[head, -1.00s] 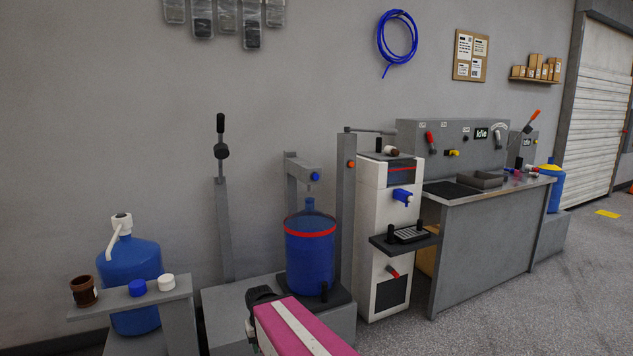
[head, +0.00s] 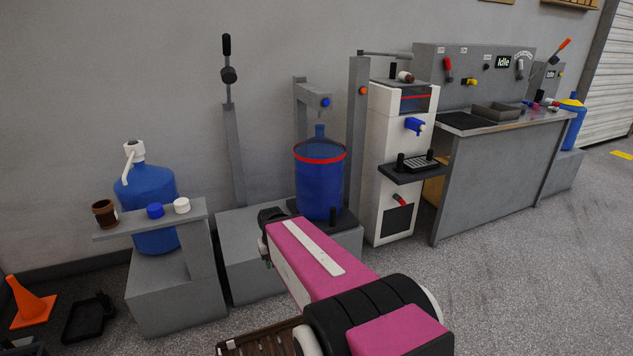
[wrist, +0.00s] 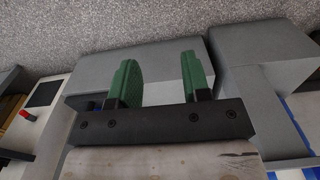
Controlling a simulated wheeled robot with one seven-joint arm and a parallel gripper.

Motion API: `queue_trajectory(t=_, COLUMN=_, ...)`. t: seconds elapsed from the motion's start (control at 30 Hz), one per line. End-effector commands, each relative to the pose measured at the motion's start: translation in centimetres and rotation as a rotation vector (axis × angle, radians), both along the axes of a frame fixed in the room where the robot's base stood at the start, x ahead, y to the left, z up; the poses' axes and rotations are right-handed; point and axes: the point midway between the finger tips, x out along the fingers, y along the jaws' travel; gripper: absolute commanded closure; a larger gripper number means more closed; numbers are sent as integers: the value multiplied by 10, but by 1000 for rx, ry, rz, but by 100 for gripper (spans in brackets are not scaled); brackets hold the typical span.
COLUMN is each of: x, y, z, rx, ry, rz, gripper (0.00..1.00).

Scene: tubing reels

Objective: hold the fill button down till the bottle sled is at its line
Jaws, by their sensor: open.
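A blue bottle (head: 319,180) with a red band stands upright on a black sled (head: 338,221) with a short black handle, on a low grey plinth (head: 243,268). A grey arm above it carries a blue button (head: 326,102). An orange button (head: 363,91) sits on the tall grey post to its right. I cannot tell which is the fill button, and I see no line for the sled. My gripper (wrist: 160,75) is open and empty, its green fingers over the grey plinth in the wrist view. In the head view my arm mostly hides it, low in front of the plinth.
A white dispenser (head: 396,180) with a blue tap stands right of the post, then a grey bench (head: 495,180). At left, a shelf (head: 150,222) holds caps before another blue bottle. Open floor lies front right.

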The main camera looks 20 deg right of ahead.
Motion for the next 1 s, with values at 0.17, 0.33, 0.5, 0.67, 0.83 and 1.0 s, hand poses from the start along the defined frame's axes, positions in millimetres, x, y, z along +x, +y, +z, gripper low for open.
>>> queue_trajectory(t=0.17, x=0, y=0, z=0, rx=0, ry=0, rz=0, gripper=96)
queue_trajectory(t=0.33, x=0, y=0, z=0, rx=0, ry=0, rz=0, gripper=100)
queue_trajectory(t=0.5, x=0, y=0, z=0, rx=0, ry=0, rz=0, gripper=100)
queue_trajectory(t=0.67, x=0, y=0, z=0, rx=0, ry=0, rz=0, gripper=100)
queue_trajectory(t=0.83, x=0, y=0, z=0, rx=0, ry=0, rz=0, gripper=100)
queue_trajectory(t=1.0, x=0, y=0, z=0, rx=0, ry=0, rz=0, gripper=100)
